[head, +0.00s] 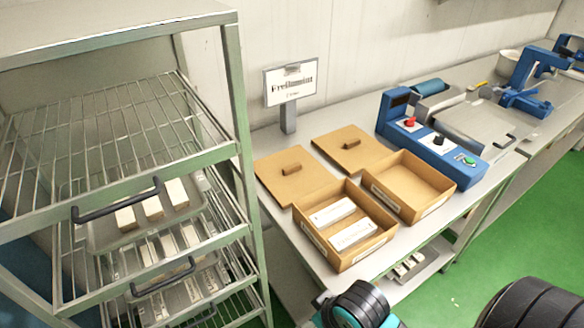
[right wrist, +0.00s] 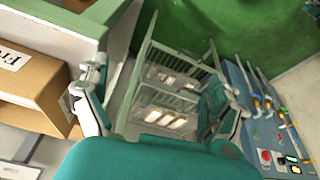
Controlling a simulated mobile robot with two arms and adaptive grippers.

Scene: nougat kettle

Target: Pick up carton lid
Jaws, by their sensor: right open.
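Two tan carton lids with small raised handles lie flat on the steel table in the head view: a left lid (head: 285,186) and a right lid (head: 360,160). In front of them stand an open carton with white bars (head: 347,258) and an open empty carton (head: 418,171). My right gripper (right wrist: 163,108) is open and empty in the right wrist view, its fingers spread wide. A brown carton (right wrist: 38,88) with a white label shows left of its fingers there. No lid is clear in that view. My left gripper is not in view.
A wire rack (head: 232,75) with trays of white bars stands left of the table. A sign (head: 290,82) stands behind the lids. A blue machine (head: 440,145) with buttons is right of the cartons.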

